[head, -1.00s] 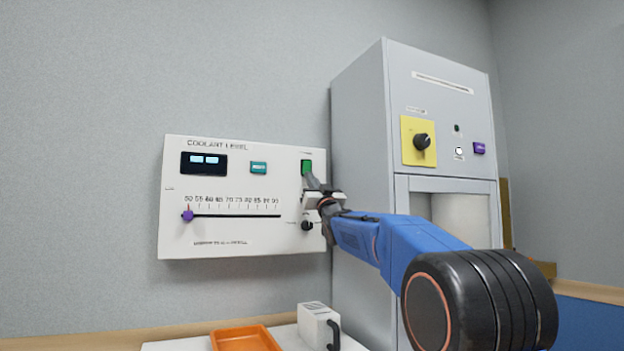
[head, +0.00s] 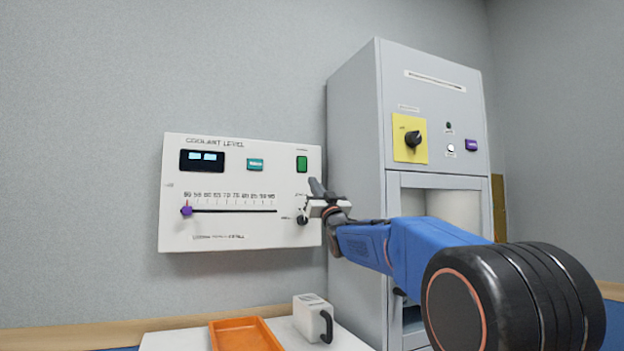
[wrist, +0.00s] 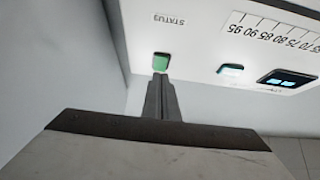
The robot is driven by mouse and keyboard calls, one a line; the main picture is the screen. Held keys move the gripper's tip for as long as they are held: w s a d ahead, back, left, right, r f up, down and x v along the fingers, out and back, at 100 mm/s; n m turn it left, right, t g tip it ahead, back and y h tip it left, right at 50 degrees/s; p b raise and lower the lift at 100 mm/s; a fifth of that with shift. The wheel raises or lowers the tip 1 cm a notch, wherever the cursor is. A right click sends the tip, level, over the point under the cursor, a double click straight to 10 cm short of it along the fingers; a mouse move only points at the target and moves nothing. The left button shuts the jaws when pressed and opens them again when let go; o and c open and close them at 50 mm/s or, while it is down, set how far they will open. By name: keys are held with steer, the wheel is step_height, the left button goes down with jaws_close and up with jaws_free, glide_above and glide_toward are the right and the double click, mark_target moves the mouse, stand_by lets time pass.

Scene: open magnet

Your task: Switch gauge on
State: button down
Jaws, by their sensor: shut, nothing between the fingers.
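The gauge is a white wall panel (head: 235,232) marked coolant level. It has a dark display (head: 202,160) with pale blue lit segments, a teal button (head: 255,165), and a green part (head: 302,164) at its upper right. In the wrist view the green part (wrist: 161,61) is beside the upside-down word "STATUS". A purple slider knob (head: 186,210) is at the scale's left end. A black knob (head: 302,219) is partly hidden by my gripper. My gripper (head: 313,182) is shut and empty, its tips just below and right of the green part; contact is unclear.
A tall grey cabinet (head: 352,130) stands close on the right, with a yellow plate (head: 424,152), a black dial (head: 412,139) and a purple button (head: 471,145). Below the panel are an orange tray (head: 245,334) and a white block with a black handle (head: 312,317).

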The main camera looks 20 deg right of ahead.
steer(key=shift+s+f, duration=0.85)
steer(key=shift+f, duration=0.25)
steer(key=shift+s+f, duration=0.85)
steer(key=shift+f, duration=0.25)
